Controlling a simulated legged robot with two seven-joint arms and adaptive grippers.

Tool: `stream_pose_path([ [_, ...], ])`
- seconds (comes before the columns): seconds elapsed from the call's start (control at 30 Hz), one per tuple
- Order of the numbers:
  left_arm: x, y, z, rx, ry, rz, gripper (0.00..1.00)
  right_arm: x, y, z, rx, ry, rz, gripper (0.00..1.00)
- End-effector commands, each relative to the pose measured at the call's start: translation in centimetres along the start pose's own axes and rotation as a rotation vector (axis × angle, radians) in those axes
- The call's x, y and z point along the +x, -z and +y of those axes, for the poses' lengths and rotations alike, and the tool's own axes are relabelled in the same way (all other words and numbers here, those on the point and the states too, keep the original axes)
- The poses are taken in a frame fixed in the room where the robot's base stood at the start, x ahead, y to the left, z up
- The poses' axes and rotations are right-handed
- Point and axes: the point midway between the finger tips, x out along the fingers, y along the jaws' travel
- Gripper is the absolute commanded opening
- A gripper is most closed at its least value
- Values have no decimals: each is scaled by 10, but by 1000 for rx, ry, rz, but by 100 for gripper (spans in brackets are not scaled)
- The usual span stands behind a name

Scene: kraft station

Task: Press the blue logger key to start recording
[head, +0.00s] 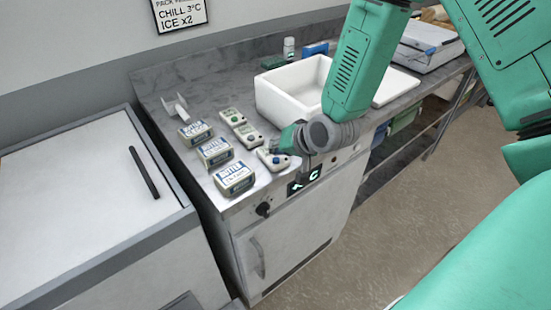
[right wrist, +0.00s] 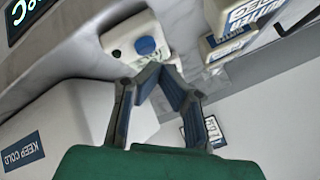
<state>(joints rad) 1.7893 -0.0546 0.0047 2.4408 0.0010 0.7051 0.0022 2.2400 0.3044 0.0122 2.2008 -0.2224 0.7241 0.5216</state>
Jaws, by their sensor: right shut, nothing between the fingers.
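The logger with the blue key (head: 268,161) is a small cream box near the counter's front edge, beside the butter packs. Its round blue key shows clearly in the right wrist view, on top of the logger (right wrist: 119,42). My right gripper (right wrist: 161,68) is shut and empty, its fingertips close to the blue key. In that view the tips lie just below the key; I cannot tell whether they touch. In the head view my right gripper (head: 279,147) reaches in from the right over the logger, its fingertips partly hidden. My left gripper is not in view.
Two similar loggers (head: 231,116) (head: 246,135) stand behind it. Three butter packs (head: 234,178) stand in a row to the left. A white open cooler box (head: 283,103) stands behind my right wrist. A white chest with a dark handle (head: 80,190) is at the left.

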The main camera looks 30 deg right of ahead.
Motion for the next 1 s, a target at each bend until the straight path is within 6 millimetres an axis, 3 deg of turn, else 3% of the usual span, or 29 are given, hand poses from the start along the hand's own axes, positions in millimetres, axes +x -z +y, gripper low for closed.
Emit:
stream_pose_path([
  [1.0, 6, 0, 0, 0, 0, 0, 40, 8, -7, 6, 1, 0, 0, 0],
])
